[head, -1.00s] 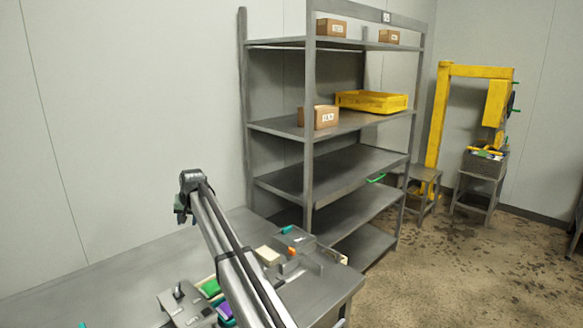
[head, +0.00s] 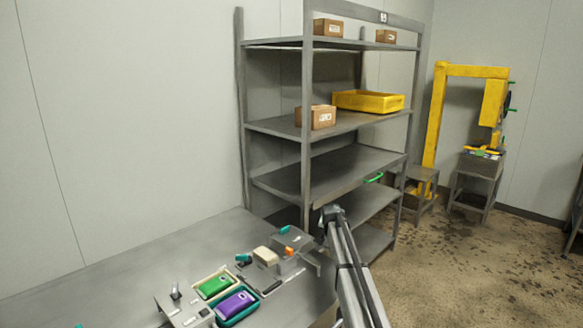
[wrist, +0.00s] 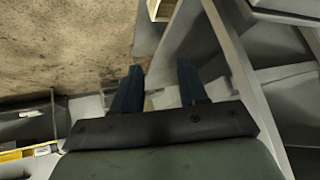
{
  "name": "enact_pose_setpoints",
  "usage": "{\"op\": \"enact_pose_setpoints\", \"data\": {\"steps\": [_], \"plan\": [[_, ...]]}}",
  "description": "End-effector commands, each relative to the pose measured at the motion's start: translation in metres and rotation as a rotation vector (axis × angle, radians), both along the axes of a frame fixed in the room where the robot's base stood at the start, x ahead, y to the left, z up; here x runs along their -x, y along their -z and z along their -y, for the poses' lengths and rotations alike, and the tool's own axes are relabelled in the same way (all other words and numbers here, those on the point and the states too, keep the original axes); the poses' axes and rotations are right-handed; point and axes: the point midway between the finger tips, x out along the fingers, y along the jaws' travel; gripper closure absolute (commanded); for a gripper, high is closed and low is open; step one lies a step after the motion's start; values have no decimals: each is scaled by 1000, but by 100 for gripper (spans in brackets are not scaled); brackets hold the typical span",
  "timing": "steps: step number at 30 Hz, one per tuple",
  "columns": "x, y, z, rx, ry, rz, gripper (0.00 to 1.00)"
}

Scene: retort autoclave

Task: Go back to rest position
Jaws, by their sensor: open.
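My gripper shows in the wrist view (wrist: 160,88) with its two dark fingers apart and nothing between them. The floor and grey metal frame parts lie beyond the fingers. In the head view my arm reaches up from the lower right, in front of the shelf's lower right part and past the right end of the bench. The fingers cannot be made out in the head view.
The grey bench (head: 110,275) holds a green pouch (head: 214,285) and a purple pouch (head: 235,304) in trays, plus small blocks and a metal fixture. The grey shelf (head: 335,175) carries brown boxes and a yellow crate (head: 368,102). A yellow frame (head: 441,120) stands at the back right. Open floor lies at right.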

Motion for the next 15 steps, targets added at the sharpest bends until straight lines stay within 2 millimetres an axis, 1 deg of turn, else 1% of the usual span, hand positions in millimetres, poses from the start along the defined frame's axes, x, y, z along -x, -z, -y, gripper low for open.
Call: {"op": "enact_pose_setpoints", "data": {"steps": [1, 2, 3, 5, 6, 8, 9, 11, 12, 14, 15], "plan": [[12, 12, 31, 18, 36, -4, 57], [17, 18, 48, 27, 56, -5, 57], [24, 26, 70, 42, 80, -6, 57], [35, 38, 102, 64, 118, -9, 57], [43, 45, 123, 77, 142, -11, 57], [56, 56, 153, 97, 177, -14, 57], [65, 63, 172, 110, 201, -15, 57], [80, 74, 201, 131, 234, -20, 57], [91, 82, 219, 145, 256, -24, 57], [109, 93, 246, 165, 288, -31, 57], [123, 102, 264, 179, 308, -38, 57]]}}
